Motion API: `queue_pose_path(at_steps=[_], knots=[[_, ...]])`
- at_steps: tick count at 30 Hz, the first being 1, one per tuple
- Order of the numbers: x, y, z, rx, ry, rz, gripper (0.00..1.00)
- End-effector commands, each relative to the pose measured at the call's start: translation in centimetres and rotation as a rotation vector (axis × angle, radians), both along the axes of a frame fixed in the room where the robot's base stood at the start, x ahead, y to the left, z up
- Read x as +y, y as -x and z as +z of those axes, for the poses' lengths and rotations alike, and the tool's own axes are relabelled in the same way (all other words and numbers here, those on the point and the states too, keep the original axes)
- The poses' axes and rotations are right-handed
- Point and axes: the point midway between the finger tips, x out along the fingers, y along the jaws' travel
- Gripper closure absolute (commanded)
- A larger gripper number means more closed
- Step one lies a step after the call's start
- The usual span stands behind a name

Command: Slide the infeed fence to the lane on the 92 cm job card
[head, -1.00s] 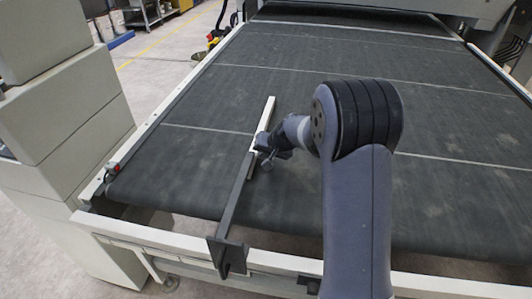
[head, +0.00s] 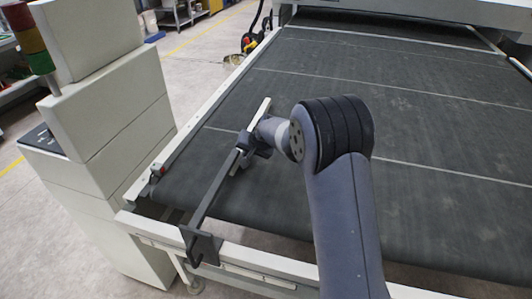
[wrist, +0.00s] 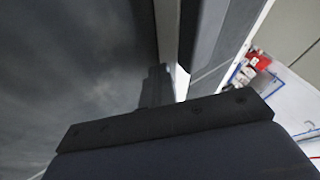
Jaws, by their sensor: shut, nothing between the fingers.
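The infeed fence (head: 212,195) is a long dark bar with a pale strip at its far end. It lies over the dark belt near its left side, and its bracket (head: 203,247) sits on the front rail. My gripper (head: 242,158) is shut and empty, at the right side of the fence's far half. It looks to be against the fence, but contact is hard to make out. In the wrist view, the shut fingers (wrist: 156,86) show dark beside a long pale and grey edge. I cannot make out a job card or lane marks.
The belt (head: 400,120) is clear to the right, crossed by pale lines. The front rail (head: 250,262) runs along the near edge. A pale cabinet (head: 105,110) with a signal light (head: 25,40) stands at the left.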

Motion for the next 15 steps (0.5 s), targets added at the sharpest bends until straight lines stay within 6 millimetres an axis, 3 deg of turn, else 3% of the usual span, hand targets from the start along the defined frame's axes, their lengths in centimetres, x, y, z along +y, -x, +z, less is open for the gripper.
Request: queue_pose_path(at_steps=[1, 6, 15], knots=[[1.4, -0.3, 0.4, 0.001, 0.001, 0.006, 1.0], [4.5, -1.4, 0.3, -0.001, 0.001, 0.004, 1.0], [6.6, -2.2, 0.1, -0.001, 0.0, 0.0, 1.0]])
